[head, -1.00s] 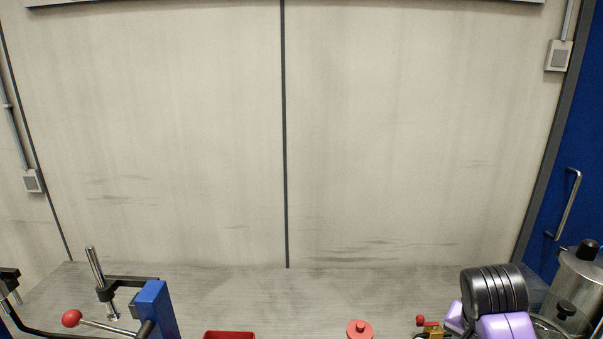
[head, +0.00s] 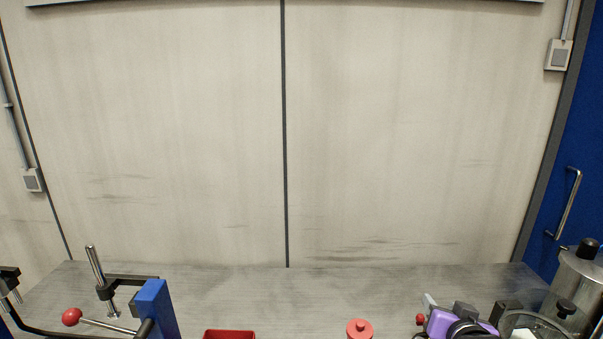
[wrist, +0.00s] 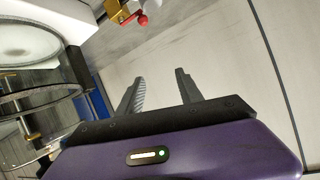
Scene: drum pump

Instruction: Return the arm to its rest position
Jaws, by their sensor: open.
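My gripper (wrist: 158,95) shows in the wrist view with its two dark fingers apart and nothing between them. Beyond the fingers is the pale wall. In the head view, part of my purple and black arm is low at the right, in front of the metal canister. My fingertips are hard to make out there.
A blue stand with a red-knobbed lever (head: 155,308) is at the left. A red tray (head: 229,335) and a red lid (head: 360,329) are at the bottom middle. A metal canister (head: 582,280) stands at the right by a blue door (head: 580,140). The bench's back middle is clear.

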